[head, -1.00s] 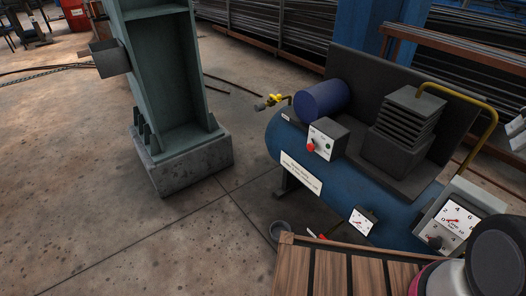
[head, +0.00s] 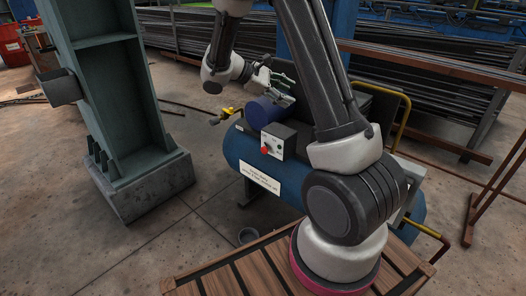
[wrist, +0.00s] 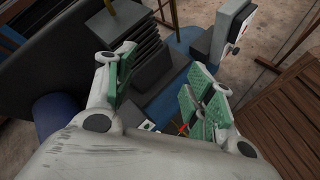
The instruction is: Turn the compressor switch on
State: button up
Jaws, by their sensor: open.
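The blue compressor tank (head: 238,150) lies beyond my wooden deck in the head view. On it sits a small grey switch box (head: 287,135) with a white face, a red knob (head: 265,150) and a small green spot. My gripper (head: 277,88) is above and behind the box, near the dark blue motor cylinder (head: 262,113), touching nothing that I can make out. In the wrist view my gripper (wrist: 165,92) is open and empty, its green-padded fingers spread. A bit of the box's white face and the red knob (wrist: 183,129) show low between the fingers, partly hidden.
A green steel column (head: 110,90) on a concrete block stands left. A yellow valve (head: 228,112) is at the tank's left end, and a yellow pipe (head: 404,118) at the right. The finned block (wrist: 122,38) is close by in the wrist view. Floor between column and tank is clear.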

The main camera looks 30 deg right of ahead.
jog(key=w+a+f+n+t+h, duration=0.3)
jog(key=w+f+n, duration=0.45)
jog(key=f, duration=0.65)
jog(key=n+t+h, duration=0.2)
jog(key=n+t, duration=0.4)
jog(key=t, duration=0.1)
send_near(263, 151)
jog(key=x, duration=0.3)
jog(key=shift+w+d, duration=0.3)
jog(key=shift+d, duration=0.15)
jog(key=x, duration=0.6)
jog(key=shift+d+r, duration=0.1)
jog(key=shift+d, duration=0.25)
jog(key=c, duration=1)
